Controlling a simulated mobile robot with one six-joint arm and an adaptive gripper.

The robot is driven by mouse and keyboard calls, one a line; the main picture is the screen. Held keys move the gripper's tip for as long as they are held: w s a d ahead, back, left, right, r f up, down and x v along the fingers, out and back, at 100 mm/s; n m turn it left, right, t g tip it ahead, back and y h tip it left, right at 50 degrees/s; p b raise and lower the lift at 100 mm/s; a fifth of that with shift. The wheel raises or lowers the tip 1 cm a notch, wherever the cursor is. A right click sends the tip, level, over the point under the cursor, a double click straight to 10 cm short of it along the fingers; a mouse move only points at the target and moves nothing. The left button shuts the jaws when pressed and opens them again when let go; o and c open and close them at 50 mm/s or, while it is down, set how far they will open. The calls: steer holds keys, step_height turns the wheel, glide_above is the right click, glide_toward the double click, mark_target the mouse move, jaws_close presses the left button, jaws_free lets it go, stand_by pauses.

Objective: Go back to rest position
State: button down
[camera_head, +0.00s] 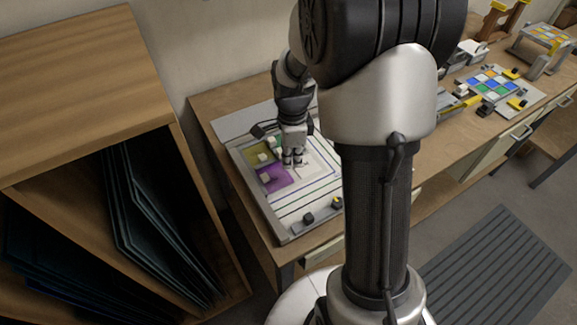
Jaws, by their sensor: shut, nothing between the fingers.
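My gripper (293,160) is shut and empty. It points down just above or at the white board (310,195) on the wooden bench. I cannot tell whether its fingertips touch the board. A purple pane (274,181) and a yellow-green pane (255,159) lie on the board, left of and beside the gripper. A bit of green shows just behind the gripper. My own arm hides the right side of the board.
A wooden shelf unit (85,85) holding dark panels stands at the left. The bench (222,105) runs to the right, with a coloured tile grid (492,84) and clamps on it. A wall is behind. A ridged grey mat (500,265) lies on the open floor at right.

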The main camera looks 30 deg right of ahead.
step_height(320, 180, up, 5)
steer(key=shift+f+p, duration=0.15)
steer(key=shift+p, duration=0.35)
steer(key=s+a+r+n+t, duration=0.2)
steer(key=s+a+r+n, duration=0.3)
steer(key=s+n, duration=0.5)
steer(key=s+a+r+n+t, duration=0.2)
steer(key=s+a+r+n, duration=0.3)
steer(key=s+r+n, duration=0.4)
steer(key=n, duration=0.2)
steer(key=shift+s+a+r+n+t, duration=0.3)
steer(key=shift+s+a+n, duration=0.05)
steer(key=shift+s+n, duration=0.05)
steer(key=shift+d, duration=0.1)
